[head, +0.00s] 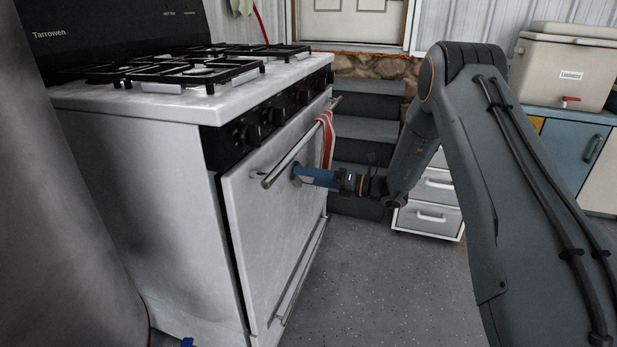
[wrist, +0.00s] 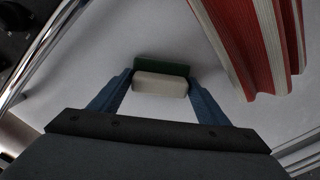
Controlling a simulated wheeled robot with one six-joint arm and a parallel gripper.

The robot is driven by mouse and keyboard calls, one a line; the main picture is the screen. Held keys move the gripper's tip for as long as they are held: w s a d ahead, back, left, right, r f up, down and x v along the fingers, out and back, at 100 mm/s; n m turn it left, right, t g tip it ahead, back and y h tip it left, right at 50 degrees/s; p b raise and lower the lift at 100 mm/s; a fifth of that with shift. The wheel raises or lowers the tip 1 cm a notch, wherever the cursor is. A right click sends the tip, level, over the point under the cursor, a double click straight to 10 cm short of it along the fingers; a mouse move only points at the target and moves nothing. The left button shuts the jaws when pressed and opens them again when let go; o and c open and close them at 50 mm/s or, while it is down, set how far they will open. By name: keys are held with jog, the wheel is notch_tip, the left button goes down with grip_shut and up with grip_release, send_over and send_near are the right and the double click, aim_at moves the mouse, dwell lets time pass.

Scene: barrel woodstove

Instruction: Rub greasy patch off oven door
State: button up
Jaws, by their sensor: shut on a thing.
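The white oven door (head: 268,232) is closed on the front of the stove, with a metal bar handle (head: 292,152) along its top. My gripper (head: 302,174) reaches the door just below the handle. Its blue fingers are shut on a sponge (wrist: 160,85), pale with a green scouring layer. The green side faces the white door (wrist: 80,75); the sponge is at or very near the surface, and I cannot tell whether it touches. I cannot make out a greasy patch in either view.
A red-and-white striped towel (head: 327,137) hangs over the handle, close to the right of my gripper in the wrist view (wrist: 245,40). Control knobs (head: 270,113) line the panel above. Dark steps (head: 370,130) and a white drawer unit (head: 430,212) stand behind. The floor (head: 370,290) before the stove is clear.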

jog(key=shift+s+a+r+p, duration=0.1)
jog(key=shift+s+a+p, duration=0.3)
jog(key=shift+s+p, duration=0.45)
jog(key=shift+s+a+f+p, duration=0.1)
jog(key=shift+s+a+p, duration=0.25)
jog(key=shift+s+p, duration=0.5)
jog(key=shift+s+a+r+p, duration=0.1)
jog(key=shift+s+a+p, duration=0.4)
jog(key=shift+s, duration=0.65)
jog(key=shift+s+a+p, duration=0.2)
jog(key=shift+s+p, duration=0.35)
jog(key=shift+s, duration=0.2)
jog(key=shift+s+a+p, duration=0.15)
jog(key=shift+s+p, duration=0.35)
jog(key=shift+s, duration=0.25)
jog(key=shift+s+a+p, duration=0.2)
jog(key=shift+s+p, duration=0.35)
jog(key=shift+s, duration=0.2)
jog(key=shift+s+a+p, duration=0.35)
jog(key=shift+s+p, duration=0.15)
jog(key=shift+s, duration=0.3)
jog(key=shift+s+a+p, duration=0.3)
jog(key=shift+s+p, duration=0.2)
jog(key=shift+s, duration=0.25)
jog(key=shift+p+v, duration=0.6)
jog(key=shift+v, duration=2.35)
jog(key=shift+d, duration=0.1)
jog(key=shift+p+v, duration=0.3)
jog(key=shift+v, duration=1.1)
